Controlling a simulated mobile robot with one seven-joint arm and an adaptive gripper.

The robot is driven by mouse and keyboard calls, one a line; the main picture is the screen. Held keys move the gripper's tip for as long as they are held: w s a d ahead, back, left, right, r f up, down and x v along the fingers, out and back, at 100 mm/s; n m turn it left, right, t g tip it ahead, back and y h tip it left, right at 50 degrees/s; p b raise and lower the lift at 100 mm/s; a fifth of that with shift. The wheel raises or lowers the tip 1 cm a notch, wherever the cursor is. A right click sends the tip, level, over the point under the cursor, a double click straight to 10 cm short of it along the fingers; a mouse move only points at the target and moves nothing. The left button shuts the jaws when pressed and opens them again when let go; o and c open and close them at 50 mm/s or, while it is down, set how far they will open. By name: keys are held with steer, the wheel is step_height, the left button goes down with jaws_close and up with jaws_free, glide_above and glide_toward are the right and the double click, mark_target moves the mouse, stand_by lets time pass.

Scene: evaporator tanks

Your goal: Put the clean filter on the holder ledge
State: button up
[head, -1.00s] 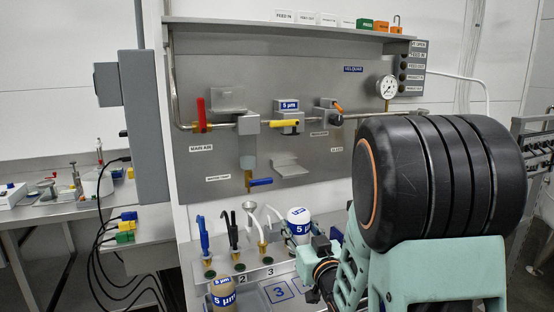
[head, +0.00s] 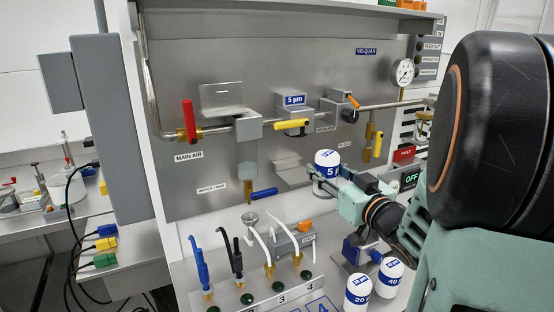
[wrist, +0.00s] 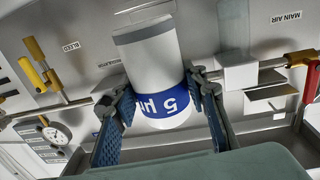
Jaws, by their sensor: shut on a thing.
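The clean filter (head: 327,159) is a white cylinder with a blue "5" band. My gripper (head: 324,180) is shut on it and holds it upright in front of the panel. In the wrist view the filter (wrist: 148,58) sits between the two fingers, gripped around its blue band (wrist: 163,104). A small grey bent-plate ledge (head: 290,173) sticks out of the panel just left of the filter, below the 5 µm housing head (head: 293,122). Another bent-plate ledge (head: 222,100) is higher at left.
A red-handled valve (head: 190,122), clear bowl (head: 248,160) and blue-handled drain (head: 263,194) are left along the pipe. White filters marked 20 (head: 358,291) and 40 (head: 390,278) stand on the bench at right.

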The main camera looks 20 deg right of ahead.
steer(key=w, duration=0.4)
steer(key=w+a+p, duration=0.1)
steer(key=w, duration=0.8)
steer(key=shift+a, duration=0.3)
steer(key=w, duration=0.2)
steer(key=w+p, duration=0.1)
steer(key=shift+w+a+f, duration=0.2)
steer(key=shift+w+f, duration=0.15)
steer(key=shift+f, duration=0.05)
steer(key=shift+c, duration=0.6)
steer(key=shift+s+f, duration=0.15)
steer(key=shift+f, duration=0.25)
steer(key=shift+f, duration=0.2)
steer(key=o, duration=1.4)
steer(key=shift+c, duration=0.2)
steer(key=shift+r, duration=0.15)
